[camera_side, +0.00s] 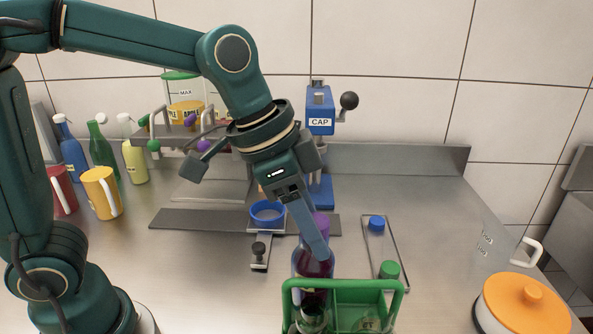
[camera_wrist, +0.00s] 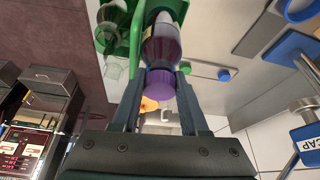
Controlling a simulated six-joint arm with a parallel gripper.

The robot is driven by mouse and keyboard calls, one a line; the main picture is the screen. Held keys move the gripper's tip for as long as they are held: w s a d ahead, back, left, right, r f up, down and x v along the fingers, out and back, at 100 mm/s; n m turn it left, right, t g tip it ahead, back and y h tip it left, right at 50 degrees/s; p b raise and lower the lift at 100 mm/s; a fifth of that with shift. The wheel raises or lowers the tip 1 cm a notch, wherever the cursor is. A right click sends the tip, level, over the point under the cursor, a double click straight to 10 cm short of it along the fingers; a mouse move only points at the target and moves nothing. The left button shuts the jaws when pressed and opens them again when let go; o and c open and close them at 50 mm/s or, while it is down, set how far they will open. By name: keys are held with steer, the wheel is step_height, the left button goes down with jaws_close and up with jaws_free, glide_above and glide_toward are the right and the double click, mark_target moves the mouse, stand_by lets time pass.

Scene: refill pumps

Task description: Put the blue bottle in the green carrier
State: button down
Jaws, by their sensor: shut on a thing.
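My gripper (camera_side: 318,252) is shut on a clear bottle (camera_side: 299,264) with dark purple contents and a purple cap (camera_side: 321,222). In the wrist view the fingers (camera_wrist: 160,75) hold this purple-capped bottle (camera_wrist: 162,45) around its neck area. The green carrier (camera_side: 345,284) is at the front centre and also shows in the wrist view (camera_wrist: 118,47). The held bottle overlaps the carrier's back left part; I cannot tell if its base is inside. Clear bottles (camera_side: 312,320) stand in the carrier. A blue bottle (camera_side: 73,155) with a white top stands far left, apart from my gripper.
Green (camera_side: 101,150) and yellow (camera_side: 134,160) bottles and red and yellow mugs (camera_side: 101,192) stand at left. A blue capping press (camera_side: 320,115) stands behind. A rack with blue (camera_side: 376,223) and green caps lies right of the held bottle. An orange-lidded pot (camera_side: 522,305) stands front right.

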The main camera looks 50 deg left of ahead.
mark_target(312, 259)
steer(key=shift+f, duration=0.1)
steer(key=shift+f, duration=1.4)
steer(key=shift+f, duration=1.2)
stand_by(0.4)
steer(key=shift+c, duration=1.8)
jaws_free()
steer(key=shift+r, duration=4.5)
